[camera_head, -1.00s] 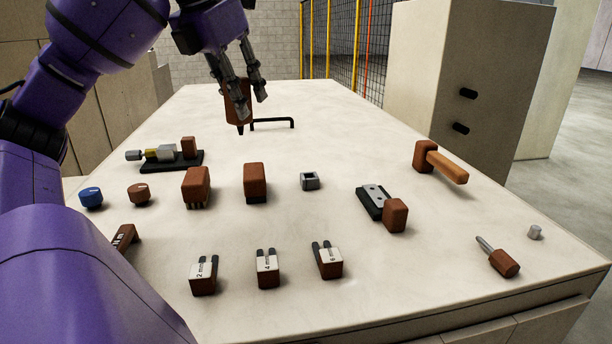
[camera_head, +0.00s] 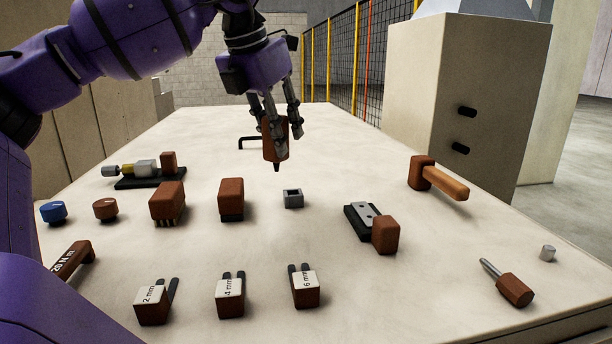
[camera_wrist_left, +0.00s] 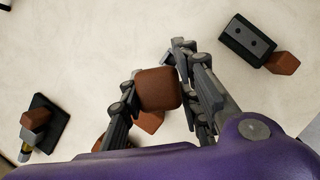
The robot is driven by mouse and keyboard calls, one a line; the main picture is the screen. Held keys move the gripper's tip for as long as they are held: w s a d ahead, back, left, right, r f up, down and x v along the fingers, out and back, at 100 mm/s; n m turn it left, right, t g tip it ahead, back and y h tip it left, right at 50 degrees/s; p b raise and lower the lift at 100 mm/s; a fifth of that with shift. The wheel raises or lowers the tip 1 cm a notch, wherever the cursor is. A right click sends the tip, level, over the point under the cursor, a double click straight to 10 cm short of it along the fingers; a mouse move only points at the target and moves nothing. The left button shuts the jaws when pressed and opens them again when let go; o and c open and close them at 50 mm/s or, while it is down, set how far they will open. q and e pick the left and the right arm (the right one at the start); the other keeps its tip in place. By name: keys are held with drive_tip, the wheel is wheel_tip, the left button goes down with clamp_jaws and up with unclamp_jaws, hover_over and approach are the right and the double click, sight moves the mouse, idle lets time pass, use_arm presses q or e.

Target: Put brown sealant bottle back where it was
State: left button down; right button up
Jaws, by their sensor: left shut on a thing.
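The brown sealant bottle (camera_head: 274,150) hangs nozzle-down above the far middle of the table. My left gripper (camera_head: 278,128) is shut on it from above, with fingers on both sides. The dark nozzle tip points at the tabletop and looks clear of it. In the left wrist view the bottle's brown end (camera_wrist_left: 157,88) sits between the two fingers. My right gripper is not in view.
Below the bottle are a small grey square socket (camera_head: 293,198) and brown blocks (camera_head: 231,197). A hammer (camera_head: 438,178) and a black-and-brown tool (camera_head: 372,227) lie to the right. Labelled bit holders (camera_head: 230,296) stand in front.

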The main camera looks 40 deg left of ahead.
sight(290, 155)
use_arm(q)
drive_tip(key=w+f, duration=0.1)
drive_tip(key=w+d+f+b, duration=0.1)
drive_tip(key=f, duration=0.1)
drive_tip(key=shift+w, duration=0.2)
drive_tip(key=shift+w+d+f, duration=0.1)
drive_tip(key=shift+w+f, duration=0.15)
drive_tip(key=shift+f, duration=0.1)
wheel_tip(290, 155, down, 2)
drive_tip(key=shift+d+f+p, duration=0.1)
drive_tip(key=shift+f+p, duration=0.1)
drive_tip(key=shift+p, duration=0.35)
drive_tip(key=shift+f, duration=0.45)
drive_tip(key=c, duration=1.3)
unclamp_jaws()
drive_tip(key=shift+f, duration=0.1)
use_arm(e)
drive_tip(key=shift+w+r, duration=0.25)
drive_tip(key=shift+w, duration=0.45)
